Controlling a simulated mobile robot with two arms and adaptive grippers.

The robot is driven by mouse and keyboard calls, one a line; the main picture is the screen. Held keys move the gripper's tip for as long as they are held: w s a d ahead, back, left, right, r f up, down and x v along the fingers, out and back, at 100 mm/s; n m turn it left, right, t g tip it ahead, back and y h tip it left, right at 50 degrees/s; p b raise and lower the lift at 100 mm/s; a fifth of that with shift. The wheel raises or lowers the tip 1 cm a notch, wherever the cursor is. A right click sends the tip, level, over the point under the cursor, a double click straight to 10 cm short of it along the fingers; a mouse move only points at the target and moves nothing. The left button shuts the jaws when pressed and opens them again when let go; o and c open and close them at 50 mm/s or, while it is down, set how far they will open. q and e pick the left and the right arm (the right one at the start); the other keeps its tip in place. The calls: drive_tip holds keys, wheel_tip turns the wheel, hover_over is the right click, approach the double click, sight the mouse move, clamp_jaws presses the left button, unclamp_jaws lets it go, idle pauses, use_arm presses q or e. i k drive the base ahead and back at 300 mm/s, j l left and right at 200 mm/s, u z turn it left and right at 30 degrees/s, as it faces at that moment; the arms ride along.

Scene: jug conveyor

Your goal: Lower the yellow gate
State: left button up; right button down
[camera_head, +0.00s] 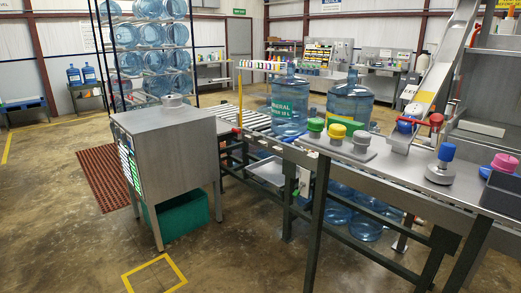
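I cannot tell how the bar is hinged. Neither of my grippers is in view.
A second jug (349,103) stands beside the first. Green, yellow and grey knobs sit on a plate (338,146) at the conveyor's near edge. A grey metal cabinet (172,150) stands left of the conveyor.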

sight(236, 130)
drive_tip(key=i+u, duration=0.25)
drive_tip(key=i, duration=0.3)
drive_tip(key=i+u, duration=0.2)
drive_tip(key=i, duration=0.3)
drive_tip(key=i+l+u, duration=0.25)
drive_tip(key=i, duration=0.25)
drive_tip(key=i+l+u, duration=0.25)
drive_tip(key=i, duration=0.3)
